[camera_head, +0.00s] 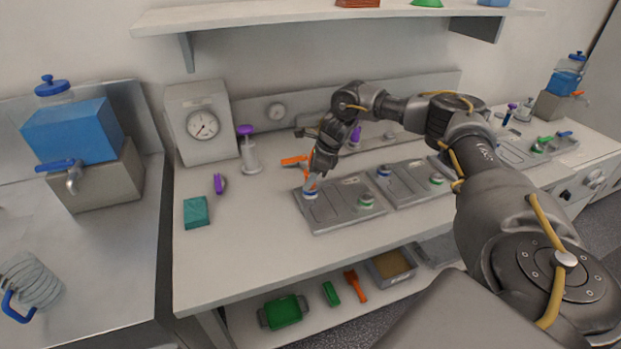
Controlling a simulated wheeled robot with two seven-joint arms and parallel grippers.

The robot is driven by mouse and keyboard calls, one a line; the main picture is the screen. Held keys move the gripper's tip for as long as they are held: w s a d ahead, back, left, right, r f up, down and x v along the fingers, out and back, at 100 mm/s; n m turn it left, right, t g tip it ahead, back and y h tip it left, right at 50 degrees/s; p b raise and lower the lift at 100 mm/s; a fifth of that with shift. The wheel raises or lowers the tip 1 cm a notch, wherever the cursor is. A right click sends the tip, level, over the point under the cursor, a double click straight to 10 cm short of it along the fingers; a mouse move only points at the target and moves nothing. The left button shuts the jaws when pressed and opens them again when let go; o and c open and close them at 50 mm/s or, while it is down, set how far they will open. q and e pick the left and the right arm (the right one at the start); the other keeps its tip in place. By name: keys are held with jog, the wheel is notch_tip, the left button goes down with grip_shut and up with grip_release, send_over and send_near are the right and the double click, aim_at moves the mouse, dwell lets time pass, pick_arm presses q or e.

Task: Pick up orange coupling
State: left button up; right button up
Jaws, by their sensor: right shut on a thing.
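My right gripper (313,176) reaches down over the near left grey plate on the bench. Its fingertips are shut at the top of a small white fitting with a blue ring (310,194), which stands upright at that plate's back left corner. The fingers hide the fitting's top. An orange piece (294,161), which looks like a coupling or lever, lies on the bench just behind and left of the gripper; its right end is partly hidden by the gripper. My left gripper is not in view.
The grey plate (335,217) also carries a green-ringed fitting (366,201); more plates lie to the right. A purple-topped plunger (248,150), a gauge box (201,128) and a teal block (196,212) stand left. The bench front left is clear.

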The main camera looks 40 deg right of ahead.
jog(key=shift+r, duration=0.1)
jog(key=shift+w+r+b, duration=0.1)
jog(key=shift+r+b, duration=0.35)
jog(key=shift+r, duration=0.1)
jog(key=s+a+r+b, duration=0.2)
jog(key=s+a+r, duration=0.6)
jog(key=s+r, duration=0.3)
jog(key=shift+s+r, duration=0.4)
